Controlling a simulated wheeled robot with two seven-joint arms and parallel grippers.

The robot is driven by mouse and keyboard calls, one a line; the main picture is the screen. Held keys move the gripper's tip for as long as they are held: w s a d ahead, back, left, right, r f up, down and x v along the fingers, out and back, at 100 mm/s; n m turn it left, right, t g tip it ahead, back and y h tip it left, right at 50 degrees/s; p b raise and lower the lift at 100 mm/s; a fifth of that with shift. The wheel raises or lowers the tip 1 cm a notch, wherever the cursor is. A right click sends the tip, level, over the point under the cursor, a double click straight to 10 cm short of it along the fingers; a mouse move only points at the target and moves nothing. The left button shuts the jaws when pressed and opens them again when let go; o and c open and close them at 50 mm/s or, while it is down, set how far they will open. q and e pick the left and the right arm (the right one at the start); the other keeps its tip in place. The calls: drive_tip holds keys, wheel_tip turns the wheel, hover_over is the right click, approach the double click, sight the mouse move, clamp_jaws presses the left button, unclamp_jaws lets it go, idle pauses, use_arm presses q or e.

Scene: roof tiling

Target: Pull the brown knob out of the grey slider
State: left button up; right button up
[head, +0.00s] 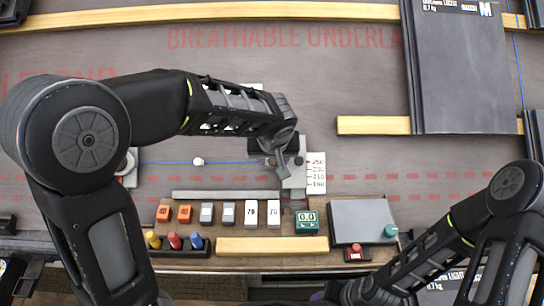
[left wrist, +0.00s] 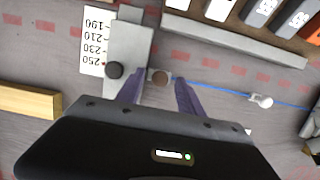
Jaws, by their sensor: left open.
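The grey slider (left wrist: 128,48) lies beside a white number card (left wrist: 95,42), with a black knob (left wrist: 114,70) on it. The small brown knob (left wrist: 160,77) shows at the slider's side, between the open fingertips of my left gripper (left wrist: 160,86) in the left wrist view. Whether the fingers touch the knob I cannot tell. In the head view my left gripper (head: 277,152) is over the slider (head: 295,180) and partly covers the knob. My right arm comes in at the lower right; its fingers are not visible.
A blue string (head: 165,162) with a white bead (head: 198,161) runs left of the slider. A grey bar (head: 225,195) and a tray of blocks and a teal gauge (head: 306,217) lie nearer me. Wooden battens (head: 373,125) and a dark tile (head: 460,75) are at right.

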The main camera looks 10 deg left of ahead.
use_arm(q)
clamp_jaws()
idle(0.5)
drive_tip(key=shift+a, duration=0.1)
idle(0.9)
